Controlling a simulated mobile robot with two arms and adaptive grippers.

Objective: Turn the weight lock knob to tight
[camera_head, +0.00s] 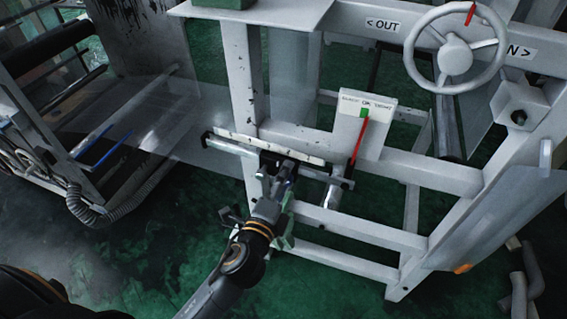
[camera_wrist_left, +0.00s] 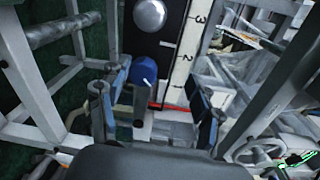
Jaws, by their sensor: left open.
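A blue knob (camera_wrist_left: 144,71) with a small white mark on its face shows in the left wrist view, beside a white scale strip (camera_wrist_left: 187,52) numbered 1 to 3. I take it for the weight lock knob; no lock label is legible. My left gripper (camera_wrist_left: 158,112) is open, its fingers on either side of the space below the knob, with no clear contact. In the head view my left gripper (camera_head: 281,166) is at the white scale beam (camera_head: 228,141) and hides the knob. My right gripper is not in view.
A white indicator plate (camera_head: 348,125) with a red needle (camera_head: 359,142) and green mark stands right of the beam. A grey handwheel (camera_head: 456,54) is at upper right. White frame bars (camera_head: 360,232) surround the gripper. A silver round part (camera_wrist_left: 150,14) lies beyond the knob.

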